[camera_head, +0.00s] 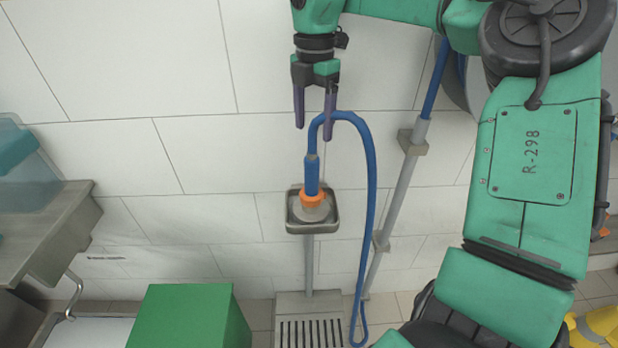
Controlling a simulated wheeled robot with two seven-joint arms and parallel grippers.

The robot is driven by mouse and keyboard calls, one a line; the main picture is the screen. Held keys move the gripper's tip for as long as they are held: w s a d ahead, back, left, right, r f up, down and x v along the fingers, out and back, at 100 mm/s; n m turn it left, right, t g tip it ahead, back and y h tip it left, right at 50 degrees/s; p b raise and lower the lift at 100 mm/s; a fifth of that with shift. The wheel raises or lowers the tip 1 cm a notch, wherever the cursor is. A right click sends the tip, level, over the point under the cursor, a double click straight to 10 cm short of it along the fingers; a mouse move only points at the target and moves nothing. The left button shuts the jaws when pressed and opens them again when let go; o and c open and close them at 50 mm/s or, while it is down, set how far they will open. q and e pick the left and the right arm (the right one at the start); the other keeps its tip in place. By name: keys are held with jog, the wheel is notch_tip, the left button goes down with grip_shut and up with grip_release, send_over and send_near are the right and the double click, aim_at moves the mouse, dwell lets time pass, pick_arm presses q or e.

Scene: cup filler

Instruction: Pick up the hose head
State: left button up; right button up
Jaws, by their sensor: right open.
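The hose head (312,179) is a blue handle with an orange collar and a pale nozzle end. It stands upright, nozzle down, in a small square metal holder (291,219). A blue hose (372,190) loops from its top and hangs down to the right. My right gripper (314,122) is above the hose head with its purple fingers pointing down. Its fingers are apart and nothing is held between them. The right fingertip overlaps the top bend of the hose in the picture; I cannot tell whether they touch. My left gripper is not in view.
A metal counter (50,230) is at the left, with a green box (185,318) below it. A grey pipe (397,200) runs down the tiled wall right of the hose. A floor grate (308,330) lies under the holder. Something yellow (598,325) is at lower right.

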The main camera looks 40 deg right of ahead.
aim_at(313, 157)
jog(key=shift+d+f, duration=0.1)
jog(key=shift+f, duration=0.05)
jog(key=f, duration=0.1)
jog(key=s+a+f, duration=0.1)
jog(key=f, duration=0.1)
jog(key=shift+s, duration=0.15)
jog(key=f, duration=0.4)
jog(key=shift+w, duration=0.25)
jog(key=f, duration=0.6)
jog(key=shift+a+f, duration=0.1)
jog(key=shift+a, duration=0.1)
jog(key=shift+f, duration=0.1)
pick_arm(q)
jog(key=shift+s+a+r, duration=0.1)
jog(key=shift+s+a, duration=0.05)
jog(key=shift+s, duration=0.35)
pick_arm(e)
grip_shut()
